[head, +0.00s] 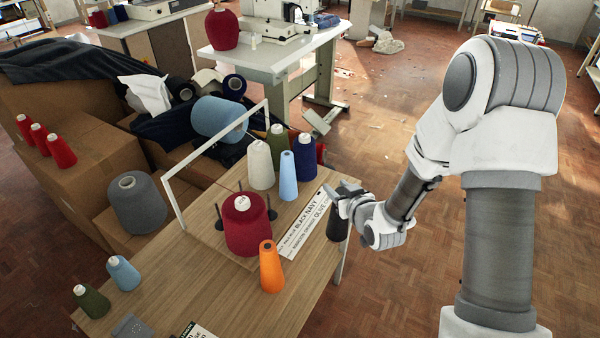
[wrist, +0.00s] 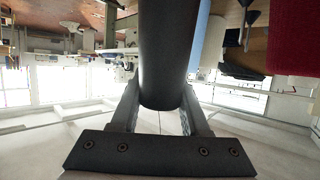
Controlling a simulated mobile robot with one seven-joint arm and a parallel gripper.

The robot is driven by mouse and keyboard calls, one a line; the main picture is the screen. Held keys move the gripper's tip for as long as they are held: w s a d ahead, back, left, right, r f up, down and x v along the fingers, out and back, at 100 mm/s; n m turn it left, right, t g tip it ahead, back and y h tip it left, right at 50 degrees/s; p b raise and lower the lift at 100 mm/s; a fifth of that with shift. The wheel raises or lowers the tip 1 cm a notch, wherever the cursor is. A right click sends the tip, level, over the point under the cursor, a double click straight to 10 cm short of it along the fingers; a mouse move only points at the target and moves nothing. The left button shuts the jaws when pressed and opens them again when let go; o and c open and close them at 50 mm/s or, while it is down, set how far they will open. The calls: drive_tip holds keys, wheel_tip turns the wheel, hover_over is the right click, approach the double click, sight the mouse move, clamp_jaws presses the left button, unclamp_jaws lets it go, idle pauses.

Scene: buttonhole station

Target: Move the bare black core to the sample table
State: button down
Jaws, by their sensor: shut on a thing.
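The bare black core (wrist: 168,45) is a smooth dark cylinder between the two fingers of my gripper (wrist: 160,110) in the wrist view. In the head view my gripper (head: 343,200) is at the right edge of the wooden table (head: 215,290), shut on the core. The dark lower part of the core (head: 338,230) shows below the fingers. I cannot tell whether its base touches the table. Which surface is the sample table is not clear; a white-topped table (head: 262,62) behind carries a sewing machine and a dark red cone (head: 221,28).
A label strip (head: 306,224) lies left of the core. Dark red (head: 246,228), orange (head: 271,267), light blue (head: 288,178) and cream (head: 260,165) cones stand nearby. A thin white frame (head: 172,200) rises over the table. Boxes (head: 75,140) are at left; open floor is at right.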

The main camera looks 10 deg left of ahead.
drive_tip(key=s+a+r+n+g+y, duration=0.1)
drive_tip(key=a+r+n+g+y, duration=0.25)
drive_tip(key=a, duration=0.65)
wheel_tip(320, 180, down, 6)
drive_tip(key=b, duration=0.3)
drive_tip(key=shift+s+a+f+t, duration=0.15)
drive_tip(key=shift+s+f+t, duration=0.1)
drive_tip(key=shift+t, duration=0.1)
drive_tip(key=shift+f+n+b, duration=0.25)
drive_tip(key=shift+f+b, duration=0.1)
drive_tip(key=shift+b, duration=0.25)
drive_tip(key=shift+c, duration=1.6)
unclamp_jaws()
drive_tip(key=shift+r, duration=0.1)
drive_tip(key=p+v, duration=0.7)
drive_tip(key=v, duration=1)
drive_tip(key=shift+p, duration=0.35)
drive_tip(key=shift+d, duration=0.25)
